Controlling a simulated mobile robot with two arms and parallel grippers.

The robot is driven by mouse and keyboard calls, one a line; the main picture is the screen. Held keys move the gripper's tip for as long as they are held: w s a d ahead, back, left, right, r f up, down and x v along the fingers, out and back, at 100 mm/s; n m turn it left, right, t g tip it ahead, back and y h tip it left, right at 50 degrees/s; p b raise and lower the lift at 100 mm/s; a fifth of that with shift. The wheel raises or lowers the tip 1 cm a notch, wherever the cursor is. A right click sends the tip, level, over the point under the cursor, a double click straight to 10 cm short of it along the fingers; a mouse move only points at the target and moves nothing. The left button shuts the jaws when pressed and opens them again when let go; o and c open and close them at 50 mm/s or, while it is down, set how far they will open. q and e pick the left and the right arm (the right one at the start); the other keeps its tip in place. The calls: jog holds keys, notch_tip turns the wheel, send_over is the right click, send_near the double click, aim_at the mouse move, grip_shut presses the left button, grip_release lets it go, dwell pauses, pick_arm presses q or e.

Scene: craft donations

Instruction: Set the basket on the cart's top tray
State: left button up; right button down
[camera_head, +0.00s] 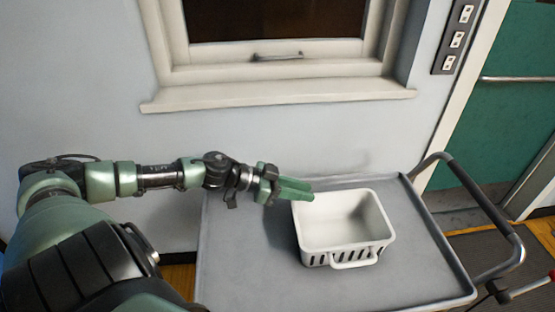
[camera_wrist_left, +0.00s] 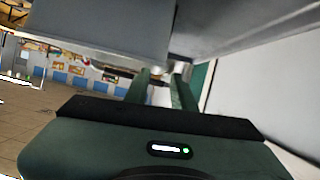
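The white basket (camera_head: 345,238) sits upright on the right half of the cart's grey top tray (camera_head: 245,275). Its slotted side and handle face me, and its inside looks empty. My left gripper (camera_head: 308,191) reaches in from the left, at the basket's far left corner. Its fingertips overlap the rim in the picture; I cannot tell whether they touch it. In the left wrist view the fingers of my left gripper (camera_wrist_left: 161,90) stand apart with a gap between them, so it is open. The basket is not clear there. My right gripper is not in view.
A window with a protruding sill (camera_head: 280,94) is in the wall behind the cart. The cart's dark push handle (camera_head: 490,215) sticks out at the right. A green door (camera_head: 505,110) is beyond it. The tray's left and front parts are clear.

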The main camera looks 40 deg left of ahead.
pick_arm(q)
jog(key=shift+v, duration=0.95)
jog(key=p+v, duration=0.4)
jog(key=v, duration=0.2)
jog(key=shift+d+r, duration=0.1)
jog(key=shift+r, duration=0.05)
